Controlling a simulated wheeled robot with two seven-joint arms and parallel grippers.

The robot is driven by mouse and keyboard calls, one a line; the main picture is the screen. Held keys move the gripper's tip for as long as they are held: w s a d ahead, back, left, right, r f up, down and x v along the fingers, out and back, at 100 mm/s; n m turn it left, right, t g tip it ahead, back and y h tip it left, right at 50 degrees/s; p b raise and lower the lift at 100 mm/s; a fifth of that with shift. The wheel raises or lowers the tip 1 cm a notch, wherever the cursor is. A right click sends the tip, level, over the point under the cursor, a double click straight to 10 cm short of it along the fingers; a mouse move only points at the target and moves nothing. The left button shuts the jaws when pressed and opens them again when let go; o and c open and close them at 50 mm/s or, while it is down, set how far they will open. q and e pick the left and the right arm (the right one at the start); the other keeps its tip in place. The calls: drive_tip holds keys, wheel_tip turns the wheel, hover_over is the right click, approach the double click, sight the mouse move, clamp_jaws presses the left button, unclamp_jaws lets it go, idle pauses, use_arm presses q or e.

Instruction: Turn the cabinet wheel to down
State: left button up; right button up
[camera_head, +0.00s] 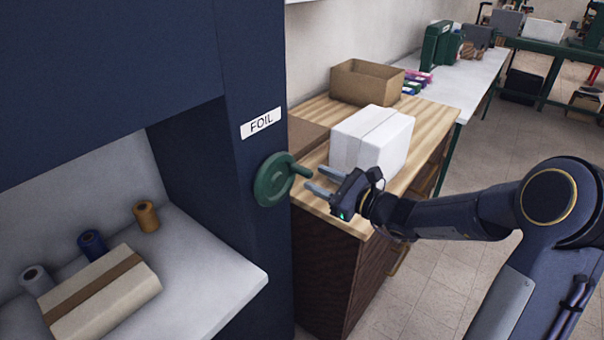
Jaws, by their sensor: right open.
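The cabinet wheel (271,181) is a green round handwheel on the side of the dark blue cabinet (262,60), below a white label reading FOIL (261,123). Its handle knob (301,172) sticks out toward the right. My right gripper (314,181) is open, with its two fingers pointing left at the knob. The fingertips are very close to the knob; I cannot tell whether they touch it. My left gripper is not in view.
A wooden counter (310,105) right of the cabinet holds a white box (371,140) and an open cardboard box (366,82). The cabinet's shelf (215,262) holds a wrapped parcel (100,295) and several spools. Tiled floor at the right is mostly clear.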

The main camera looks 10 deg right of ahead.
sight(311, 175)
drive_tip(key=x, duration=0.4)
drive_tip(key=shift+w+a+p, duration=0.3)
drive_tip(key=shift+p, duration=0.05)
clamp_jaws()
